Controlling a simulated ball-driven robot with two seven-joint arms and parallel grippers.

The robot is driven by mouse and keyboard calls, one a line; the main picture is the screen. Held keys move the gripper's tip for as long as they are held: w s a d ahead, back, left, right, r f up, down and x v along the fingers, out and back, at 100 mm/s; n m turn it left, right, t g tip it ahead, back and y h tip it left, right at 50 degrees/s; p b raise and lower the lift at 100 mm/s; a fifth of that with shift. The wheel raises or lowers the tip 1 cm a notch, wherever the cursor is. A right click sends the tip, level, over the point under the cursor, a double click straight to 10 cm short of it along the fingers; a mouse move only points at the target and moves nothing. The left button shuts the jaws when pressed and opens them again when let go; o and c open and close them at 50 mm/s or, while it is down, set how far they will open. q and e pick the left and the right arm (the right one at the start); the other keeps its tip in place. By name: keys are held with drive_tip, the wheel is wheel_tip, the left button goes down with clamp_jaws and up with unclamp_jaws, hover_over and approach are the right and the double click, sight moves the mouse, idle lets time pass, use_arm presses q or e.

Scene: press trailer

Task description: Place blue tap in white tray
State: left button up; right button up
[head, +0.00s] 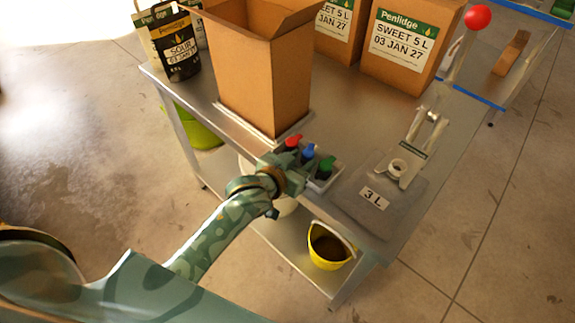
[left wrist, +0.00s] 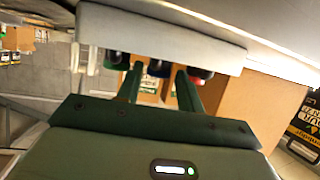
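The blue tap (head: 308,151) stands between a red tap (head: 293,141) and a green tap (head: 326,165) in a small pale, whitish tray (head: 322,186) at the table's front edge. My left gripper (head: 296,168) is at the near side of this tray, partly hiding it and the taps' lower parts. In the left wrist view its two fingers are apart and point toward the blue tap (left wrist: 159,68), which shows between the fingertips with gaps on both sides. The tray's pale side (left wrist: 160,33) spans the top of that view. My right gripper is not in view.
An open cardboard box (head: 262,85) stands just behind the tray. A grey pouch marked 3 L (head: 350,205) with a white spout lies to the right. Labelled boxes (head: 405,45) and a black pouch (head: 178,50) stand farther back. A yellow bucket (head: 328,248) is on the lower shelf.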

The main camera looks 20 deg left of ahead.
use_arm(q)
drive_tip(key=p+v, duration=0.2)
drive_tip(key=v, duration=0.6)
drive_tip(key=s+a+f+g+y, duration=0.15)
drive_tip(key=s+f, duration=0.25)
drive_tip(key=f, duration=0.5)
drive_tip(key=s+a+f+g, duration=0.1)
drive_tip(key=s+f+g, duration=0.25)
drive_tip(key=f, duration=0.65)
drive_tip(key=s+a+f+g, duration=0.1)
drive_tip(key=s+f, duration=0.4)
drive_tip(key=f, duration=0.4)
drive_tip(key=s+a+f+g, duration=0.1)
drive_tip(key=s+f, duration=0.3)
drive_tip(key=s, duration=0.5)
drive_tip(key=s+a+f+g+y, duration=0.1)
drive_tip(key=s+f+g, duration=0.2)
drive_tip(key=s, duration=0.6)
drive_tip(key=s+a+f+m+g, duration=0.1)
drive_tip(key=s+a+f+g, duration=0.1)
drive_tip(key=s+f, duration=0.5)
drive_tip(key=s, duration=0.2)
drive_tip(key=shift+s, duration=0.35)
